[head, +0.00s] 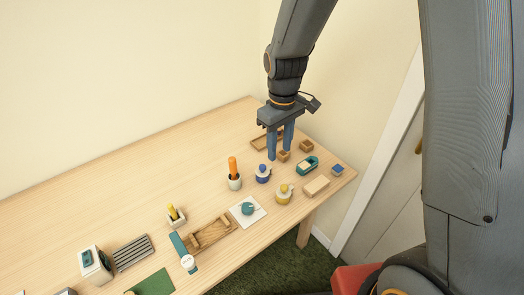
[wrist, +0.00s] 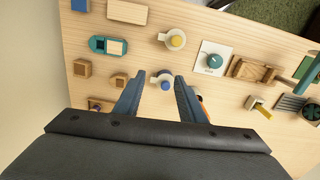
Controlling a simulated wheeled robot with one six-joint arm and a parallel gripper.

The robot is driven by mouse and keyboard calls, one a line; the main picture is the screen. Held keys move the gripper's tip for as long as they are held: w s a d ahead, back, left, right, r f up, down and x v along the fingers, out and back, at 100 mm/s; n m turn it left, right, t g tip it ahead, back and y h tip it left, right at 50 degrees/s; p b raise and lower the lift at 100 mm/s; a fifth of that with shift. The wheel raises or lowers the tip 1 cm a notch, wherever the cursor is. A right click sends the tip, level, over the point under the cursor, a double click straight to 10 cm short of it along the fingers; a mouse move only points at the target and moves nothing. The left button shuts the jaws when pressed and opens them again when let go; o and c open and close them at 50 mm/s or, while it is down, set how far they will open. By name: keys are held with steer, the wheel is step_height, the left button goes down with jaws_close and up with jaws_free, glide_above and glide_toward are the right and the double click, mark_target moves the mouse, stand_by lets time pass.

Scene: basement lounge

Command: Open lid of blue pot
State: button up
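The blue pot (head: 263,175) stands upright on the wooden table, with a knobbed lid on top. In the wrist view the blue pot (wrist: 155,76) shows from above, with the round blue lid knob (wrist: 165,86) near its middle. My gripper (head: 280,155) points down with its two blue-grey fingers apart and nothing between them. In the wrist view my gripper (wrist: 158,80) has one finger to each side of the pot, nearer the camera. The exact height gap above the lid cannot be told.
A yellow-knobbed pot (head: 283,196) is in front. Small wooden blocks (head: 284,156) and a teal tray (head: 307,166) lie to the right.

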steer(key=n+p, duration=0.2)
glide_toward(263, 166)
steer(key=shift+f, duration=0.15)
steer(key=shift+f+p, duration=1.05)
steer(key=shift+f, duration=2.75)
jaws_close()
